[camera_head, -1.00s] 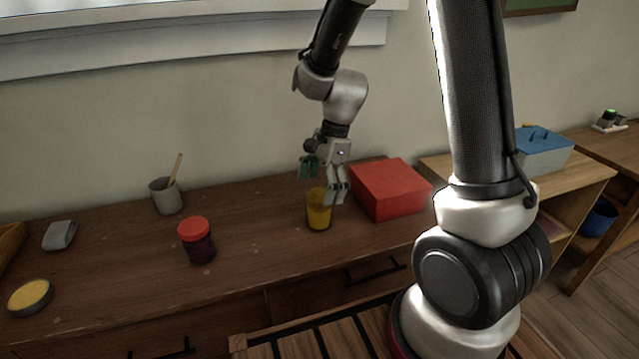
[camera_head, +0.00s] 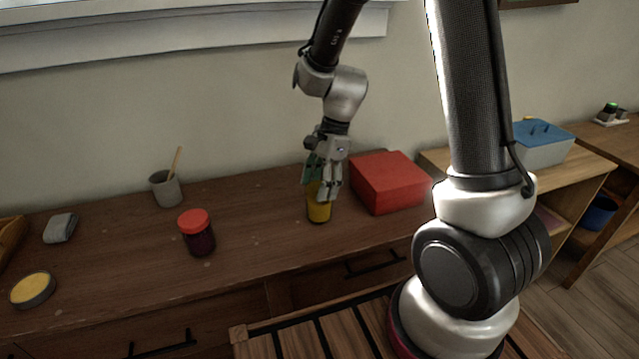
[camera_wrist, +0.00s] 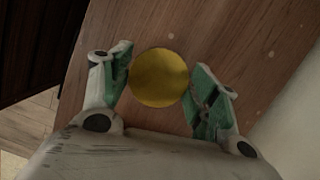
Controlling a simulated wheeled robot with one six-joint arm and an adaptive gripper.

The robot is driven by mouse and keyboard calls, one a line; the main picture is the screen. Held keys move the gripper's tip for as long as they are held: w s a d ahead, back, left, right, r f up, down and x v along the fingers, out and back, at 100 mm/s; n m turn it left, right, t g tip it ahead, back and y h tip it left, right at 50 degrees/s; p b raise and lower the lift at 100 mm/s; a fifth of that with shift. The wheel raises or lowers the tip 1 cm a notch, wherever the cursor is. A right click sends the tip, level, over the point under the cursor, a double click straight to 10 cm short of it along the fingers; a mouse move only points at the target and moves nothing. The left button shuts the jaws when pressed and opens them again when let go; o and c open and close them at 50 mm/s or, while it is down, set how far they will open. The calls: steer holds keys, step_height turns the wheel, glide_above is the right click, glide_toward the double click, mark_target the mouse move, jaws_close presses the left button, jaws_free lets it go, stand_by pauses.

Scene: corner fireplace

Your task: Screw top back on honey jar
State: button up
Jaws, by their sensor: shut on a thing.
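The honey jar (camera_head: 319,213) is a small amber-yellow jar standing upright on the wooden counter, left of the red box. My gripper (camera_head: 317,191) points down over it, with its fingers around the jar's upper part. In the wrist view, my gripper (camera_wrist: 161,76) has its green pads on both sides of a round, flat yellow top (camera_wrist: 159,78). It is shut on this top. The fingers hide the rim in the head view, so I cannot tell how the top sits on the jar.
The red box (camera_head: 387,183) stands close to the right of the jar. A red-lidded dark jar (camera_head: 198,236), a grey cup (camera_head: 167,190) with a stick, a grey object (camera_head: 60,228) and a yellow-topped tin (camera_head: 33,289) stand further left. The counter between them is clear.

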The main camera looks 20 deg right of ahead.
stand_by(0.4)
steer(key=m, duration=0.3)
steer(key=shift+f+t, duration=0.1)
steer(key=shift+t, duration=0.3)
steer(key=shift+s+m, duration=0.1)
steer(key=shift+m, duration=0.3)
steer(key=m+t, duration=0.1)
steer(key=m, duration=0.3)
steer(key=shift+m+h, duration=0.3)
steer(key=shift+m, duration=0.1)
steer(key=o, duration=1.2)
steer(key=shift+r, duration=3.05)
